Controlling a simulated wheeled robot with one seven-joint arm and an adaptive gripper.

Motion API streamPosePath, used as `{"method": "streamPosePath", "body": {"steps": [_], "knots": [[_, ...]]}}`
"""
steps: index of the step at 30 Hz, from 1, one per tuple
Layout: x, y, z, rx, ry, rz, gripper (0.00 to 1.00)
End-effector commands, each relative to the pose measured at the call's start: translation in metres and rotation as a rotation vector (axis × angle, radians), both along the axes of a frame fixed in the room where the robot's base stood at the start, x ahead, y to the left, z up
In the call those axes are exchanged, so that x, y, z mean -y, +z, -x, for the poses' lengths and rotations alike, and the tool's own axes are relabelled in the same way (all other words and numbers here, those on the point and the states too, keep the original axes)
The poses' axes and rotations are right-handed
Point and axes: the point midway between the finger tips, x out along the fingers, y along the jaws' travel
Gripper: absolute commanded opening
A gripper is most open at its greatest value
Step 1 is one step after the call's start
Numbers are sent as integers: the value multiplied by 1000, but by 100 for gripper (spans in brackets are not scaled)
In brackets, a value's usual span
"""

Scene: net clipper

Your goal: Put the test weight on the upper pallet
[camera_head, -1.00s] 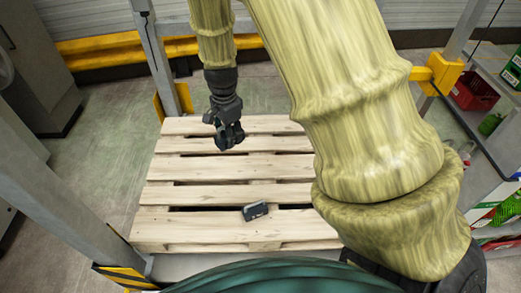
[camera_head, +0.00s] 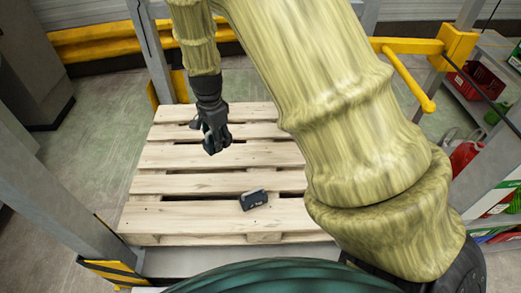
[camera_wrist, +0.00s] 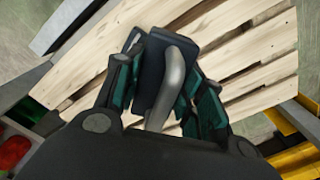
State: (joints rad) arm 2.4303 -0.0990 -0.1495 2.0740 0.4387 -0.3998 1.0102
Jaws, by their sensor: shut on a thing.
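My gripper (camera_head: 214,141) is over the back part of a pale wooden pallet (camera_head: 180,211) in the head view. In the wrist view my gripper (camera_wrist: 162,92) is shut on a dark block with a curved grey metal handle, which looks like the test weight (camera_wrist: 151,72). In the head view the held block is mostly hidden by the fingers. The wrist view shows pallet slats (camera_wrist: 247,55) behind it. I cannot tell how high it is above the slats.
A small dark object (camera_head: 254,199) with light marks lies on the front slats. Grey posts and a yellow rail (camera_head: 408,77) border the pallet. A shelf at right holds a red crate (camera_head: 474,78). The left and middle slats look clear.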

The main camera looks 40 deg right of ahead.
Motion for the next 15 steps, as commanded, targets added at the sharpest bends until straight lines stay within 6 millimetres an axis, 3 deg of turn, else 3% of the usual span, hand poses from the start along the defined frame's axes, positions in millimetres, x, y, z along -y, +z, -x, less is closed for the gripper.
{"method": "streamPosePath", "body": {"steps": [1, 15], "knots": [[-2, -12, -2, 1, 3, 1, 0], [-17, -70, -10, 1, 25, 0, 0]]}}
